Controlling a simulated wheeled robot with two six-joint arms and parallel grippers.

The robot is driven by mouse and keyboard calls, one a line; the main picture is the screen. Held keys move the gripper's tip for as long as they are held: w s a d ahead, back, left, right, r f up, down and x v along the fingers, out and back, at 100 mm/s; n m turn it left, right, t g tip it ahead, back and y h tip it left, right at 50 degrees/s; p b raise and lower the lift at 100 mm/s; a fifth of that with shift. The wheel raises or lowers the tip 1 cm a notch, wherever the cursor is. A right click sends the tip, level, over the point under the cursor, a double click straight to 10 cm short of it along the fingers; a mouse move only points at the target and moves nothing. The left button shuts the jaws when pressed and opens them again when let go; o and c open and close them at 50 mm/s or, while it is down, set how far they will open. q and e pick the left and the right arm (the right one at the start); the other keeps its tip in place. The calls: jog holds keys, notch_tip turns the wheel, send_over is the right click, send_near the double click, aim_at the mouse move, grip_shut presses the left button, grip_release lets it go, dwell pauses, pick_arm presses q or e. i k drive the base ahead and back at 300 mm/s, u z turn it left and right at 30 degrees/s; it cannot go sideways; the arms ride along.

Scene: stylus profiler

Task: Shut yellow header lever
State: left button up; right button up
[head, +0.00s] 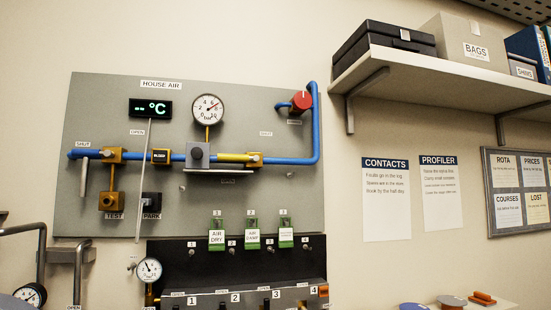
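The yellow header lever (234,157) is on the blue pipe of the HOUSE AIR panel. It lies flat along the pipe, pointing left from a brass valve body (255,159). A SHUT label (266,134) sits above the valve, to its upper right. Neither of my grippers shows in the head view.
The grey panel (90,105) also bears a round gauge (208,108), a red knob (301,101) and a °C display (151,109). A shelf (440,80) juts out at upper right.

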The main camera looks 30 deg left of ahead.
aim_at(222, 157)
jog(key=u, duration=0.2)
jog(key=i, duration=0.9)
jog(key=u, duration=0.85)
